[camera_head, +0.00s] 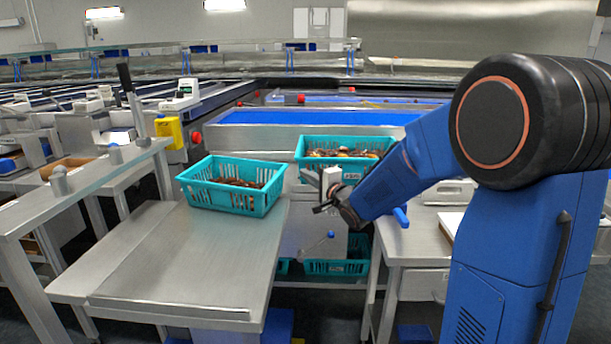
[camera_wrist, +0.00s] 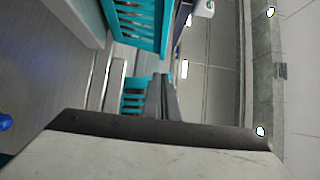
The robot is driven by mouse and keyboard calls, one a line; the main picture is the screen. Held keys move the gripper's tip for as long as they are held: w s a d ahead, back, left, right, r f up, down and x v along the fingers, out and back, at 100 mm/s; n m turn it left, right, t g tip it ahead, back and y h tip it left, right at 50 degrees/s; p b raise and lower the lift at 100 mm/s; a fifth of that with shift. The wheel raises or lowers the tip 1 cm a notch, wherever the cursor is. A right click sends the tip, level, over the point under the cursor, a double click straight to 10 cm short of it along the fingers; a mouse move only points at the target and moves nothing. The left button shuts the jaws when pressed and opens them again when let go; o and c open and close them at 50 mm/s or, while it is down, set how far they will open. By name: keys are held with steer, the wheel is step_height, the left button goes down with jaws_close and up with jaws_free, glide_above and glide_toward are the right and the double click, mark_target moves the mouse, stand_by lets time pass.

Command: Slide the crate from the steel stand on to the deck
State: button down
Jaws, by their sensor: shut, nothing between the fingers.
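A teal slatted crate (camera_head: 206,194) holding brown dates sits level at the back of the flat steel surface (camera_head: 190,265) in the middle foreground. I cannot tell for sure whether that surface is the stand or the deck. A second teal crate (camera_head: 317,144) with dates stands farther back and right, partly behind my arm. My gripper (camera_head: 318,209) is shut and empty, to the right of the nearer crate and apart from it, in front of the second one. In the wrist view my gripper's fingers (camera_wrist: 161,97) are together, with a teal crate wall (camera_wrist: 135,22) above them.
Another teal crate (camera_head: 336,267) is low down, under the second crate. A steel table with a lever (camera_head: 124,78) stands at the left. A side table (camera_head: 425,245) is at the right, under my arm. The front of the middle steel surface is bare.

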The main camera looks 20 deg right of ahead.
steer(key=x, duration=0.8)
steer(key=s+a, duration=0.2)
steer(key=shift+a, duration=0.4)
steer(key=shift+s, duration=0.1)
stand_by(0.3)
